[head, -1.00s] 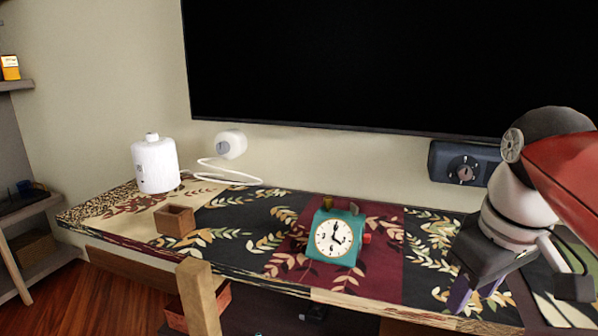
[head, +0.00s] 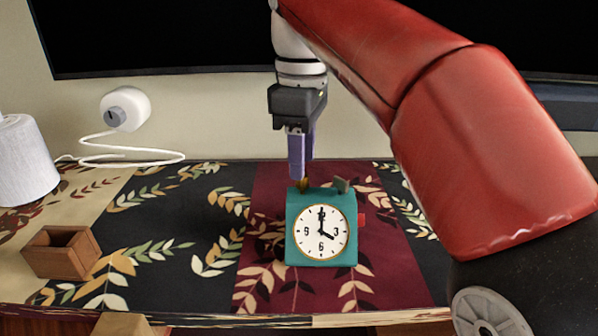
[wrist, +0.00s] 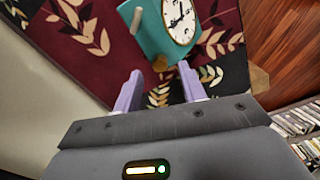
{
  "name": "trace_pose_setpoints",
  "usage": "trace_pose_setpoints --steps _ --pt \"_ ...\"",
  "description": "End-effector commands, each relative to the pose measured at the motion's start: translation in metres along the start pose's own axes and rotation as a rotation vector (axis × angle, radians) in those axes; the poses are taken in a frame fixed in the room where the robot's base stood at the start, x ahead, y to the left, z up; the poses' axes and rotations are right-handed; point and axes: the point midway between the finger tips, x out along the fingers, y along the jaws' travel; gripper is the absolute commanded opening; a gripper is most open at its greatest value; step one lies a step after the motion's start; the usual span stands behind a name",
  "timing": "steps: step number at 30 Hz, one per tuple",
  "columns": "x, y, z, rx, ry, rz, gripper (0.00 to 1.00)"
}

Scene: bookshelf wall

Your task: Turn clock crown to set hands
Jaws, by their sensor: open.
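The teal clock (head: 321,226) stands upright on the dark red panel of the patterned shelf top, its white dial facing me. Its hands show about four o'clock. A small red crown (head: 361,220) sticks out of its right side. Two small knobs stand on its top. My gripper (head: 300,177) points down with purple fingers, at or just behind the clock's top left; touching or apart I cannot tell. In the wrist view, my gripper (wrist: 160,92) is open and empty, with the clock (wrist: 157,35) ahead of the fingertips. The crown is not clear there.
A small open wooden box (head: 62,252) sits at the left. A white cylinder (head: 24,160) and a white wall device (head: 124,109) with a cable are behind it. A black screen (head: 160,35) hangs above. The shelf top between box and clock is clear.

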Motion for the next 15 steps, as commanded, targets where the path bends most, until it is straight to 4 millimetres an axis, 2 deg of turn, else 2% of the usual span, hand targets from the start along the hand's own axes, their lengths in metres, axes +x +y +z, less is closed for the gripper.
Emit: trace_pose_setpoints --steps 1,6,15 --pt "0.010 -0.001 0.000 0.000 0.000 0.000 0.41" --pt "0.024 0.000 0.000 0.000 0.001 0.001 0.41" --pt "0.027 0.000 0.000 0.001 0.001 0.001 0.41"
